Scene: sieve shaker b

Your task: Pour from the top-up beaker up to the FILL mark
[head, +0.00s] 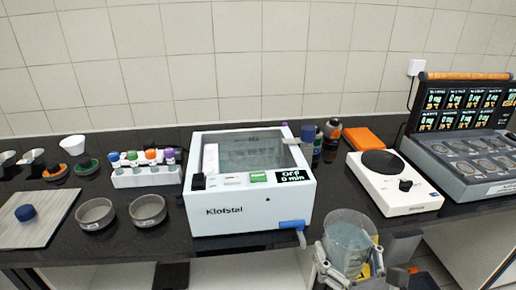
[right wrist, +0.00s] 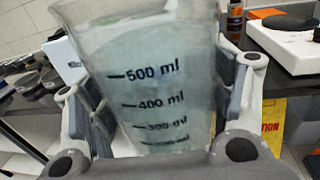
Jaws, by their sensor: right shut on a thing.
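The clear top-up beaker (head: 348,232) is at the front right of the white Klofstal bath (head: 245,215), in front of the counter edge. My right gripper (head: 349,258) is shut around its sides. The beaker holds pale bluish liquid and looks close to upright. In the right wrist view the beaker (right wrist: 150,60) shows printed marks, with 500 ml the highest readable, between the two fingers. The bath is open at the top and its display (head: 293,175) reads OFF, 0 min. I cannot make out a FILL mark. My left gripper is not in view.
A blue-handled tap (head: 291,224) sticks out at the bath's lower right front. Bottles (head: 331,140) and an orange box (head: 367,137) stand behind right. A white hotplate (head: 395,185) is to the right. Sieves (head: 148,211) and a bottle rack (head: 146,177) are left.

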